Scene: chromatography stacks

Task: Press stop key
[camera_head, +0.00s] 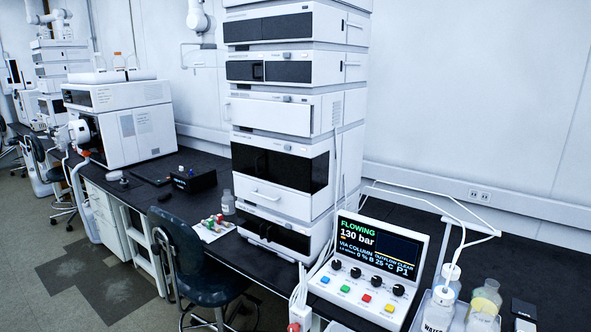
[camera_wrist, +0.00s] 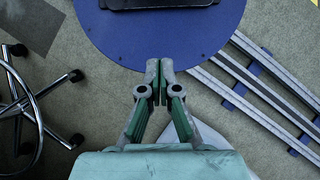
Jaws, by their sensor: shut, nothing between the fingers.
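A white control panel (camera_head: 370,262) stands on the black bench beside the tall instrument stack in the head view. Its screen (camera_head: 377,245) reads "FLOWING" and "130 bar". Below the black knobs is a row of coloured keys: a blue key (camera_head: 325,279), a green key (camera_head: 345,288), a red key (camera_head: 367,297) and a yellow key (camera_head: 389,308). The key labels are too small to read, so I cannot tell which is marked stop. My gripper (camera_wrist: 159,70) is shut and empty in the wrist view, above the floor. It does not show in the head view, away from the panel.
Bottles (camera_head: 484,300) in a tray stand right of the panel, with tubing above. A tall instrument stack (camera_head: 290,120) is to its left. A dark chair (camera_head: 185,260) stands before the bench. The wrist view shows chair legs (camera_wrist: 30,110) and carpet.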

